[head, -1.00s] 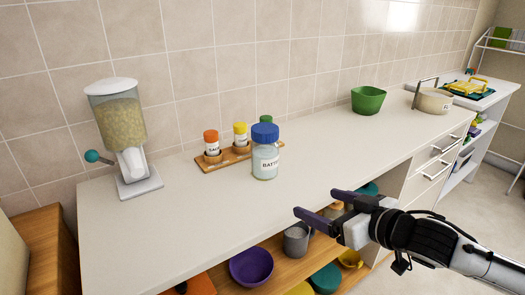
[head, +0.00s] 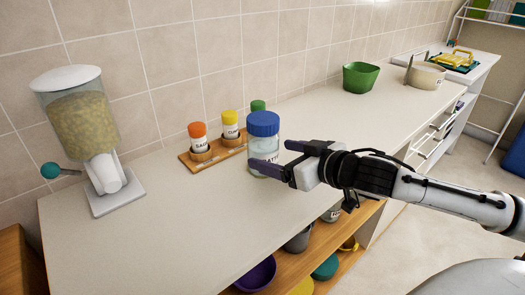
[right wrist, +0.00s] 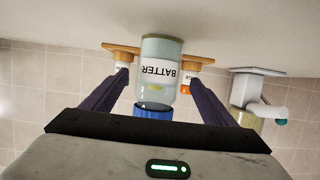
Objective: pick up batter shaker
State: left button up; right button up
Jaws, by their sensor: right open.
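The batter shaker (head: 263,148) is a clear jar with a blue lid and a "BATTER" label, upright on the white counter. My right gripper (head: 277,157) is open at its right side, with one finger in front of the jar's lower part in the head view. In the right wrist view the picture is upside down; the batter shaker (right wrist: 160,72) appears between the two open fingers (right wrist: 158,88), with its blue lid toward the palm. I cannot tell whether a finger touches it. My left gripper is not in view.
A wooden rack (head: 185,160) with orange-, yellow- and green-capped shakers stands just behind the jar. A grain dispenser (head: 85,135) stands at left, a green bowl (head: 361,78) and a pot (head: 427,75) farther right. The counter's front left (head: 150,230) is clear.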

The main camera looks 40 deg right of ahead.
jog(key=shift+x, duration=2.9)
jog(key=shift+d+r, duration=0.1)
jog(key=shift+d, duration=0.05)
jog(key=c, duration=1.6)
jog(key=shift+w+r, duration=0.1)
jog(key=shift+r, duration=0.1)
